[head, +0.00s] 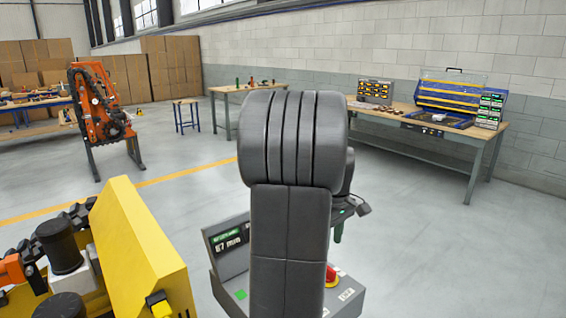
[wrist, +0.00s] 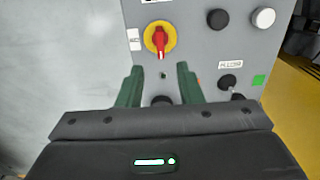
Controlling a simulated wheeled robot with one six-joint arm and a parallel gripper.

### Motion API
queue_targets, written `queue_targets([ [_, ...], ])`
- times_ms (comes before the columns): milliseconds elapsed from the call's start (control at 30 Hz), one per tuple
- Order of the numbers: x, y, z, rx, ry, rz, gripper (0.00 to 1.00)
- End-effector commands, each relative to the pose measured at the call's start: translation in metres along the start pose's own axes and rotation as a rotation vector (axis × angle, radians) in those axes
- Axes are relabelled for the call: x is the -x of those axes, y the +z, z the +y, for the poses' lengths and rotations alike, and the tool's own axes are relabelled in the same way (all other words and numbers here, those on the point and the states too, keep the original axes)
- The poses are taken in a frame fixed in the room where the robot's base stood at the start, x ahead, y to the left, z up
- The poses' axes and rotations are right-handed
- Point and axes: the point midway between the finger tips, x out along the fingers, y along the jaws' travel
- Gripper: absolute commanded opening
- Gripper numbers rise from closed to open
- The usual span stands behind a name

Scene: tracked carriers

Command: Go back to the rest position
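My gripper (wrist: 160,68) is open in the wrist view, its two dark green fingers apart with nothing between them. It points at a grey control panel (wrist: 200,50), below a red rotary switch on a yellow disc (wrist: 160,38). I cannot tell if the fingers touch the panel. In the head view my dark arm stands in the middle and hides much of the panel box (head: 345,303); one green finger of my gripper (head: 338,232) shows to its right, above the red switch (head: 331,274).
A yellow tracked machine (head: 140,250) stands close on the left. The panel has a black knob (wrist: 218,18), a white knob (wrist: 263,17) and a black lever (wrist: 228,82). An orange machine (head: 100,115) and a workbench (head: 450,135) stand further back. The right floor is clear.

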Motion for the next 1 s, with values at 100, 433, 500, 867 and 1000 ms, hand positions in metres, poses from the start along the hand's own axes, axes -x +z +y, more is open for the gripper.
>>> queue_targets([
  [100, -0.025, 0.001, -0.001, 0.0, -0.004, -0.003, 0.33],
  [433, -0.081, 0.001, -0.001, 0.0, -0.003, -0.002, 0.33],
  [500, -0.087, 0.001, -0.001, 0.0, -0.003, -0.002, 0.33],
  [867, -0.092, 0.0, 0.0, -0.016, -0.001, -0.001, 0.33],
  [1000, -0.092, 0.0, 0.0, -0.015, 0.0, 0.0, 0.33],
])
